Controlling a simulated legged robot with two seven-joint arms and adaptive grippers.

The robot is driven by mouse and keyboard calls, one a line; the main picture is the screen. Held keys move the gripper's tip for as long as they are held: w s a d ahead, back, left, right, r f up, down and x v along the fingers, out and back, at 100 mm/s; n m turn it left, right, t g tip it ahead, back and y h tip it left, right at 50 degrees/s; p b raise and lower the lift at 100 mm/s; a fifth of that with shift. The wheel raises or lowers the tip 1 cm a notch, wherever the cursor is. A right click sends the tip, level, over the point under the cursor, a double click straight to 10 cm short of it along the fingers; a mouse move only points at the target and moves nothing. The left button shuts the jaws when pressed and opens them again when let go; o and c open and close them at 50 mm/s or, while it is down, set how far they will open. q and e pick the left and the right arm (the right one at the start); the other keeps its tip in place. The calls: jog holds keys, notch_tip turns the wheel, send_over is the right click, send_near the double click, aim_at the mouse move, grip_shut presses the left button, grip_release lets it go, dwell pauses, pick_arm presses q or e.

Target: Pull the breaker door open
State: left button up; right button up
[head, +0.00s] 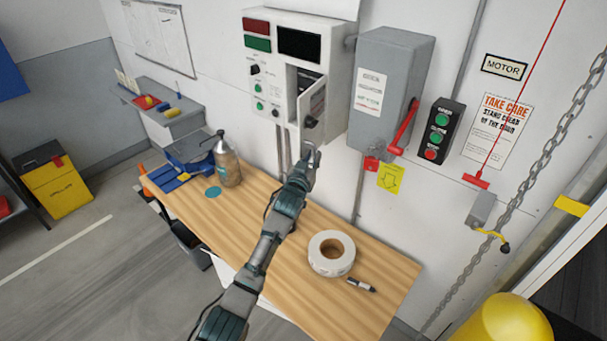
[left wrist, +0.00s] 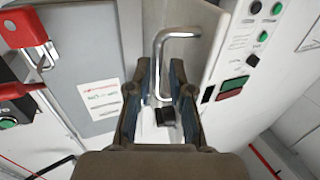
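The white control box (head: 271,77) hangs on the wall, and its small breaker door (head: 313,105) stands at an angle, with a dark gap beside its top. The door carries a dark knob or latch (head: 310,122). My left gripper (head: 311,152) is just below the door in the head view. In the left wrist view the left gripper (left wrist: 160,80) is open, its fingers on either side of the lower end of a bent metal handle (left wrist: 181,33). Whether they touch it I cannot tell. A black block (left wrist: 165,115) shows between the fingers. My right gripper is not in view.
A grey switch box (head: 390,75) with a red lever (head: 404,127) is close right of the control box. A chain (head: 545,155) hangs at right.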

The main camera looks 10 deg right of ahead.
pick_arm(q)
jog(key=v, duration=1)
jog(key=shift+f, duration=0.15)
jog(key=shift+w, duration=0.15)
